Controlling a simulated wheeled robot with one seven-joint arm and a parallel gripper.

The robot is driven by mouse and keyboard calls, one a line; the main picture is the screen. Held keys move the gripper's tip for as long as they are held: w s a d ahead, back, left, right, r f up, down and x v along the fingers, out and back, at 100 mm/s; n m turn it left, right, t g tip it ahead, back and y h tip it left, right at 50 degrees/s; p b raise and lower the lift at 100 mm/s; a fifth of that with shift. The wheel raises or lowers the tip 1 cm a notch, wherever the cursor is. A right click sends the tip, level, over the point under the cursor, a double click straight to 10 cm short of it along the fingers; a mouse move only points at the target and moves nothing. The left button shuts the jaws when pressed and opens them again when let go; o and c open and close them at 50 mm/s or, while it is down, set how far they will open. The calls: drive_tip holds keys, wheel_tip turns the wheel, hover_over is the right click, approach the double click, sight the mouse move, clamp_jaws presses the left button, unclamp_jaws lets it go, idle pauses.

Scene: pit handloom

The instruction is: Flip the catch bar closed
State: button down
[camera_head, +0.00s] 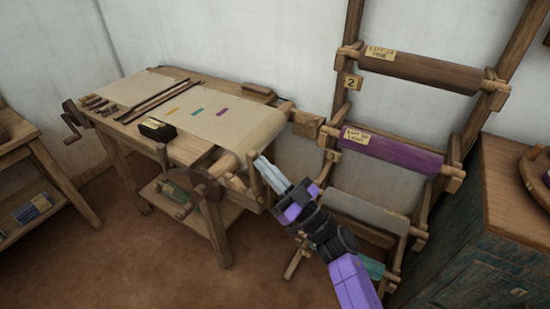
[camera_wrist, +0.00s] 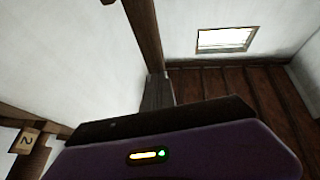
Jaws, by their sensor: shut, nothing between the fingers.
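The wooden loom table (camera_head: 172,148) stands left of centre in the head view, with pale cloth (camera_head: 220,120) running over its top to a roller at its right end. A short upright wooden bar (camera_head: 252,178) stands at that end, just left of my fingertips; it may be the catch bar, but I cannot tell for sure. My gripper (camera_head: 264,168) is shut and empty, its pale fingers pointing up and left. I cannot tell whether it touches the bar. In the wrist view, my shut fingers (camera_wrist: 158,92) show beyond the purple housing, and no catch bar is visible.
A spoked wooden wheel (camera_head: 200,193) sits at the loom's near side. A leaning rack with a brown roll (camera_head: 420,68) and a purple roll (camera_head: 395,151) stands behind my arm. A dark cabinet (camera_head: 500,235) is at the right. Floor is open at front left.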

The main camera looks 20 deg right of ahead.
sight(253, 159)
drive_tip(key=w+a+g+p, duration=0.1)
drive_tip(key=p, duration=0.4)
drive_tip(key=w+a+r+g+h+p, duration=0.1)
drive_tip(key=w+g+p, duration=0.1)
drive_tip(key=p, duration=0.2)
drive_tip(key=shift+r+n+p, duration=0.15)
drive_tip(key=shift+n+p, duration=0.25)
drive_tip(key=shift+w+a+f+p, duration=0.25)
drive_tip(key=shift+w+a+p, duration=0.4)
drive_tip(key=shift+w+p, duration=0.25)
drive_tip(key=w+a+f+g+h+p, duration=0.1)
drive_tip(key=w+a+f+g+p, duration=0.1)
drive_tip(key=w+a+f, duration=0.3)
drive_tip(key=shift+w+f+n+g+h, duration=0.3)
drive_tip(key=shift+w+f+g+h, duration=0.15)
drive_tip(key=shift+w+f, duration=0.75)
drive_tip(key=shift+s+a+f, duration=0.1)
drive_tip(key=shift+s+f, duration=0.1)
drive_tip(key=shift+f, duration=0.05)
